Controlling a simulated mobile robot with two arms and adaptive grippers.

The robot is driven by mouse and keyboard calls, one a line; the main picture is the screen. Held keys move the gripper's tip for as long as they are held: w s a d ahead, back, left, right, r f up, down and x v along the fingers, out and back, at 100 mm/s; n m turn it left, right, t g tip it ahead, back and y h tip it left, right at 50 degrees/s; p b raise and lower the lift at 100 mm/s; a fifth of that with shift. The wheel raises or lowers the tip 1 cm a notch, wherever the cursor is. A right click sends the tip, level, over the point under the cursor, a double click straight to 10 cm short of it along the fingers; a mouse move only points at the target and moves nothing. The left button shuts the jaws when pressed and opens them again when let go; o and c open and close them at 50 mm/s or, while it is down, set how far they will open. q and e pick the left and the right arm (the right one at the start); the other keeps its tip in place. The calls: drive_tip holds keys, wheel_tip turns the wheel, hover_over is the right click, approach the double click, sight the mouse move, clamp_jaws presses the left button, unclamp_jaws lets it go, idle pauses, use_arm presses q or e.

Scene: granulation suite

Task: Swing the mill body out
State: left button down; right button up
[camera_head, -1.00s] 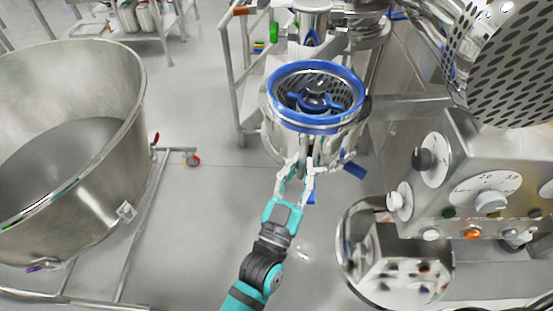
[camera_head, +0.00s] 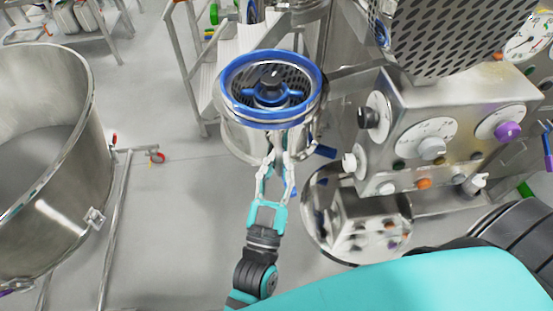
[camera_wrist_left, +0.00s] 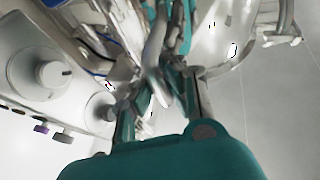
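The mill body (camera_head: 228,128) is a round steel housing with a blue ring on top, a perforated screen inside and a blue-armed hub at its centre. It stands upright in the middle of the head view. My left gripper (camera_head: 277,155) reaches its front side, the fingers closed in around a steel handle bar. In the left wrist view my left gripper (camera_wrist_left: 160,90) has its fingers on both sides of the metal handle (camera_wrist_left: 157,60). The exact contact is partly hidden by the fingers. My right gripper is out of view.
A steel control panel (camera_head: 400,115) with dials and knobs stands close on the right, above a round reflective steel part (camera_head: 318,220). A perforated steel guard (camera_head: 440,40) hangs above. A large steel bin (camera_head: 85,190) stands left. Floor (camera_head: 180,220) between bin and mill is clear.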

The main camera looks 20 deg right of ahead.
use_arm(q)
drive_tip(key=shift+s+d+r, duration=0.15)
drive_tip(key=shift+s+r, duration=0.05)
drive_tip(key=shift+r, duration=0.1)
drive_tip(key=c, duration=1.6)
unclamp_jaws()
drive_tip(key=shift+s, duration=0.2)
drive_tip(key=shift+o, duration=1.3)
drive_tip(key=shift+s+r, duration=0.15)
drive_tip(key=shift+s, duration=0.15)
drive_tip(key=shift+w+f, duration=0.1)
drive_tip(key=shift+f, duration=0.1)
drive_tip(key=v, duration=1.2)
